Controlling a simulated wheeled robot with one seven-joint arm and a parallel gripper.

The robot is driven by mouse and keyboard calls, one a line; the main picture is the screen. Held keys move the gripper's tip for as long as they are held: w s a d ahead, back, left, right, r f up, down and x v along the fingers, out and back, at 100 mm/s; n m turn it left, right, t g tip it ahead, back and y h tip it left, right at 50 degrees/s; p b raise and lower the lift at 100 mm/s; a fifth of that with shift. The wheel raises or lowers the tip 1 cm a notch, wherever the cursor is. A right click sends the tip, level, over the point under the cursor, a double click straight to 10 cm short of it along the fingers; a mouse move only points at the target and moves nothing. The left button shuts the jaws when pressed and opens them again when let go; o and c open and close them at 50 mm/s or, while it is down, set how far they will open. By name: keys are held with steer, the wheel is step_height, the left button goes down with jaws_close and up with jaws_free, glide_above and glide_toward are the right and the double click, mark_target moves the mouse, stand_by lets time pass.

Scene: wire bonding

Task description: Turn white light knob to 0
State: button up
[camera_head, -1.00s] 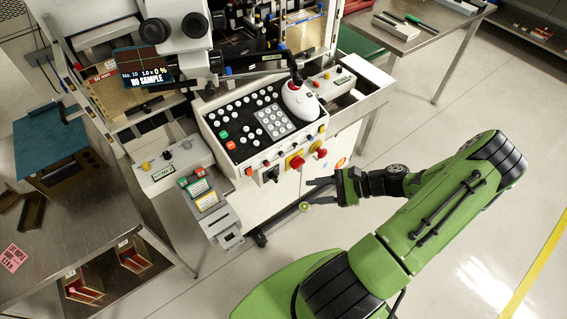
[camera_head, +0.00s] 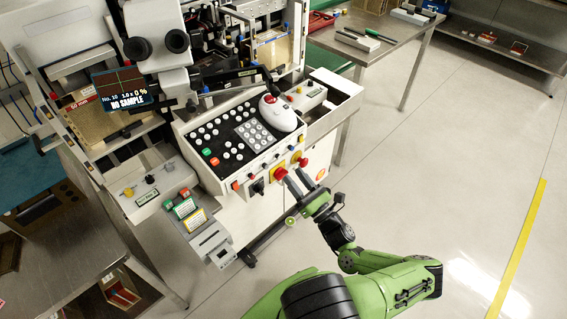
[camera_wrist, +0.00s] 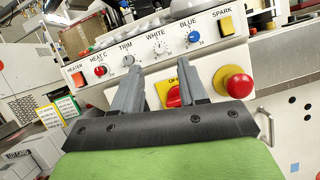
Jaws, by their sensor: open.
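The white light knob (camera_wrist: 160,47) is a small round knob under the label WHITE on the white front panel (camera_wrist: 205,54) in the wrist view. The TRIM knob (camera_wrist: 128,60) is on its left and the BLUE knob (camera_wrist: 193,37) on its right. My gripper (camera_wrist: 158,72) is open and empty, its two fingers pointing at the panel. In the picture its fingertips lie below the white knob, one to each side, apart from it. In the head view my gripper (camera_head: 290,181) is near the panel's right part; the white knob is too small to tell there.
A red rotary switch (camera_wrist: 174,96) on a yellow plate shows between my fingers. A red mushroom button (camera_wrist: 239,86) is to the right. A button console (camera_head: 235,140) with a white joystick (camera_head: 277,112) is above the panel. Open floor (camera_head: 440,190) lies to the right.

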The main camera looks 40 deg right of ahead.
mark_target(280, 159)
steer(key=x, duration=0.6)
steer(key=shift+w, duration=0.1)
jaws_close()
